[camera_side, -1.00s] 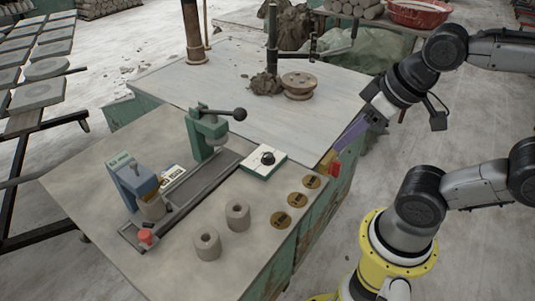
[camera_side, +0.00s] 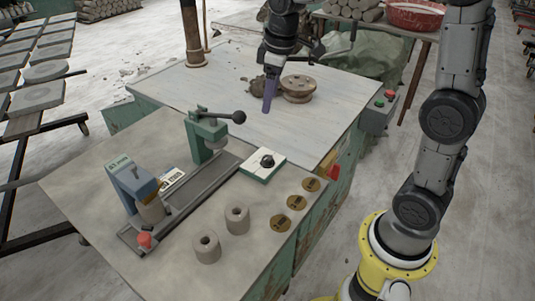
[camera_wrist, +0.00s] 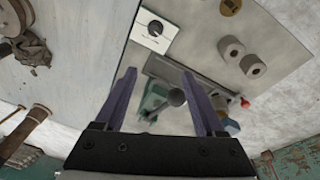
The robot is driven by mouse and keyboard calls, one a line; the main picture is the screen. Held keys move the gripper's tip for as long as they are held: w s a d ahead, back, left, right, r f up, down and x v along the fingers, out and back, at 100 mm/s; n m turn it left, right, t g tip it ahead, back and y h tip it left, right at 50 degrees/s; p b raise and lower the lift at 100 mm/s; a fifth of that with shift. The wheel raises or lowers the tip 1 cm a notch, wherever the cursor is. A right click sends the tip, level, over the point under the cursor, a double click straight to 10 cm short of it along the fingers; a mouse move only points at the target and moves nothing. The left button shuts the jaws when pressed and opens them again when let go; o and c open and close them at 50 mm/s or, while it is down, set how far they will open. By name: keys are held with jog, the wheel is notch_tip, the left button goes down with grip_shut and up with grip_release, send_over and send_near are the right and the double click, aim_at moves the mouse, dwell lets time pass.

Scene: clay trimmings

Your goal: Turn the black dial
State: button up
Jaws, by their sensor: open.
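The black dial (camera_side: 267,161) sits on a small white-topped box with green sides (camera_side: 255,170) on the grey worktop. The dial also shows in the wrist view (camera_wrist: 154,29), near the top, beyond my fingertips. My gripper (camera_side: 269,105) is above the pale board behind the dial box, apart from it, pointing down. In the wrist view its two purple fingers (camera_wrist: 160,75) are spread apart with nothing held between them.
A green press with a black ball lever (camera_side: 238,116) stands left of the dial box, by a grey rail. Two clay cylinders (camera_side: 237,217) and several brass discs (camera_side: 297,202) lie in front. A round wooden wheel (camera_side: 298,88) stands near my gripper.

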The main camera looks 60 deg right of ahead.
jog(key=g, duration=0.2)
send_over(268, 158)
notch_tip(268, 158, down, 8)
jog(key=shift+m, duration=0.3)
notch_tip(268, 158, down, 14)
jog(key=shift+w+f, duration=0.1)
jog(key=shift+f, duration=0.1)
grip_shut()
